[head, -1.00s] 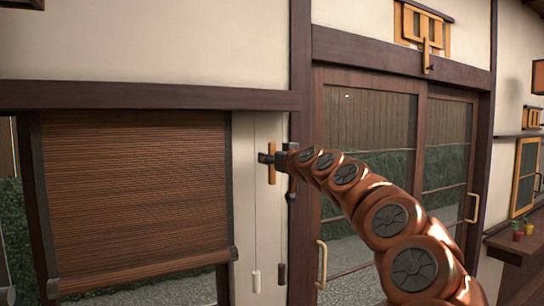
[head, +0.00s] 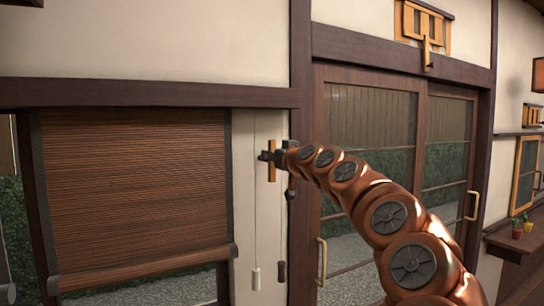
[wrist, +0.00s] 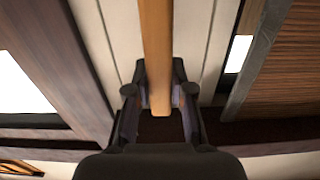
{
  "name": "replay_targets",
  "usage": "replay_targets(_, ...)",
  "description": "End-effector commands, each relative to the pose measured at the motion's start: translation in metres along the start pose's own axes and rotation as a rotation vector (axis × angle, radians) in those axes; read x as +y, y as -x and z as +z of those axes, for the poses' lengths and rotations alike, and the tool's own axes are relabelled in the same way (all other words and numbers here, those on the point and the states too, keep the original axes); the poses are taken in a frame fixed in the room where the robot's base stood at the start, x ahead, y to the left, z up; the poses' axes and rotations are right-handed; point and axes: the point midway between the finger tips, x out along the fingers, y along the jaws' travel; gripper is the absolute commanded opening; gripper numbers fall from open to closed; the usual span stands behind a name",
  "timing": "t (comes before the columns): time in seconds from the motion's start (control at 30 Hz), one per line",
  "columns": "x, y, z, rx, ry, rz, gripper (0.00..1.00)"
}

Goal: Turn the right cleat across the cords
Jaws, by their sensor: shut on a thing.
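The right cleat is a slim orange wooden bar (head: 272,172) on the pale wall strip right of the blind. It stands upright in the head view, between two thin hanging cords. The left cord (head: 254,215) ends in a white pull and the right cord (head: 280,215) in a dark one. My gripper (head: 264,156) is at the cleat's upper part. In the wrist view my gripper (wrist: 158,110) is shut on the end of the cleat (wrist: 157,50). The bar runs roughly along the cords there, with one cord line on each side. The jaws hide part of the cleat.
A brown slatted blind (head: 135,190) hangs left of the cleat. A dark wooden post (head: 301,60) and sliding glass doors (head: 370,120) stand to the right, close to my arm. A dark beam (head: 150,95) runs above the blind.

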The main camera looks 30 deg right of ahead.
Motion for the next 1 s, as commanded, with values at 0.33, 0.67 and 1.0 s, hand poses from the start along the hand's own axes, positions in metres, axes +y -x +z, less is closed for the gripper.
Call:
replay_targets(0.33, 0.002, -0.001, 0.005, -0.003, -0.146, -0.002, 0.0)
replay_targets(0.67, 0.008, -0.001, 0.004, -0.003, -0.444, 0.0, 0.0)
replay_targets(1.0, 0.012, -0.001, 0.006, -0.006, -0.768, -0.001, 0.0)
